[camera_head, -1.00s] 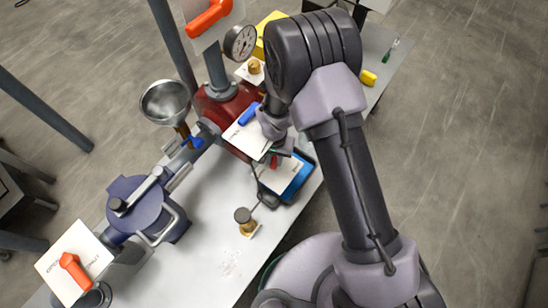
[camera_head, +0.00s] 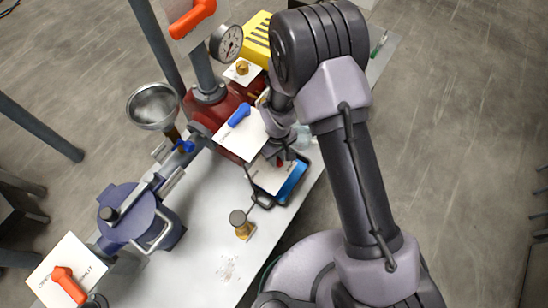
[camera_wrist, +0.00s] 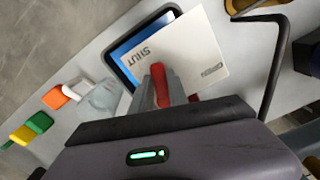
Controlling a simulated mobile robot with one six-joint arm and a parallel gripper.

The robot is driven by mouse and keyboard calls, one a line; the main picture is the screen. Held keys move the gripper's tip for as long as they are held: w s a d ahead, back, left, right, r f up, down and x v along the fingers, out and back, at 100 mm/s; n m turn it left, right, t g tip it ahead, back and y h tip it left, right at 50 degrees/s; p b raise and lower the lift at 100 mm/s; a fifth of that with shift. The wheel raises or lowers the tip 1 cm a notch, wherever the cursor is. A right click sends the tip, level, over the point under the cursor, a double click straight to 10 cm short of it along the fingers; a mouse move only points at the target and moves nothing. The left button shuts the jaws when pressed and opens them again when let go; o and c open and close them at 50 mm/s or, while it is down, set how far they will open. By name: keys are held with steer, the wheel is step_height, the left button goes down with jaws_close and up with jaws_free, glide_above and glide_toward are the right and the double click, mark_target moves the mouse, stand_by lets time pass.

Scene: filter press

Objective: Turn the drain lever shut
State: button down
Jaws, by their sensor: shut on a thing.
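The drain lever appears to be the small red lever (camera_wrist: 160,85) in front of a white plate (camera_wrist: 180,48) that reads SHUT; a second label on the plate is too small to read surely. The lever points up the wrist picture, beside the SHUT word. My gripper (camera_wrist: 172,88) is shut on it, with a grey finger along its right side. In the head view the red lever (camera_head: 279,163) shows only partly below my wrist, and my gripper (camera_head: 282,152) hides the rest. The plate (camera_head: 270,180) lies over a blue-floored tray (camera_head: 291,185).
A blue lever (camera_head: 238,116) on another white plate is close left of my wrist. A bent black rod (camera_wrist: 272,65) stands right of the plate in the wrist view. A brass knob (camera_head: 240,223), funnel (camera_head: 153,105) and orange lever (camera_head: 68,284) share the bench.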

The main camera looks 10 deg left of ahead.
steer(key=shift+w+d+n, duration=0.2)
steer(key=shift+w+n, duration=0.05)
steer(key=shift+n, duration=0.7)
steer(key=shift+w+d+n, duration=0.2)
steer(key=shift+w+n, duration=0.05)
steer(key=shift+n, duration=0.7)
steer(key=c, duration=1.3)
jaws_free()
steer(key=shift+w, duration=0.1)
step_height(320, 180, up, 18)
steer(key=p, duration=0.5)
steer(key=shift+f, duration=0.25)
